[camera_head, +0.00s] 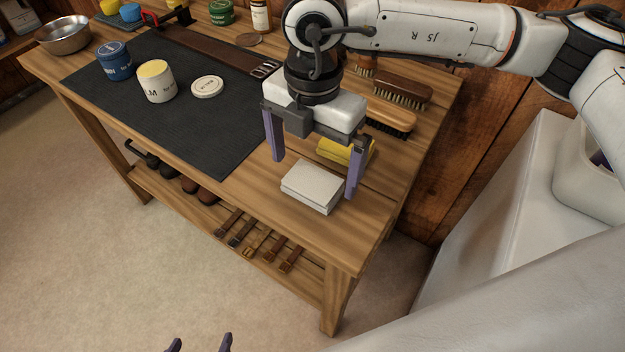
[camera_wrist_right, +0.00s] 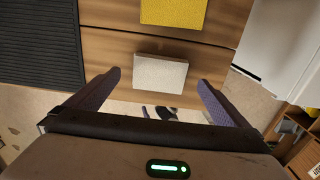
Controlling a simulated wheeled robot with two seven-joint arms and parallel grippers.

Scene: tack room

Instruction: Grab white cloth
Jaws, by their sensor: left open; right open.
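The white cloth (camera_head: 313,187) is a folded, flat stack lying on the wooden table near its front right corner. It also shows in the right wrist view (camera_wrist_right: 160,73), ahead of and between the two fingers. My right gripper (camera_head: 313,178) is open above the table, its purple fingers to either side of the cloth in the head view. I see no contact with the cloth. My left gripper (camera_head: 199,344) shows only as two separated fingertips at the bottom edge of the head view, low in front of the table; it is open and empty.
A yellow cloth (camera_head: 345,150) lies just behind the white one. Brushes (camera_head: 402,92) lie further back. A dark mat (camera_head: 180,100) to the left holds a blue tin (camera_head: 115,61), a cream tin (camera_head: 156,81) and a pale lid (camera_head: 207,86). A metal bowl (camera_head: 64,36) stands far left.

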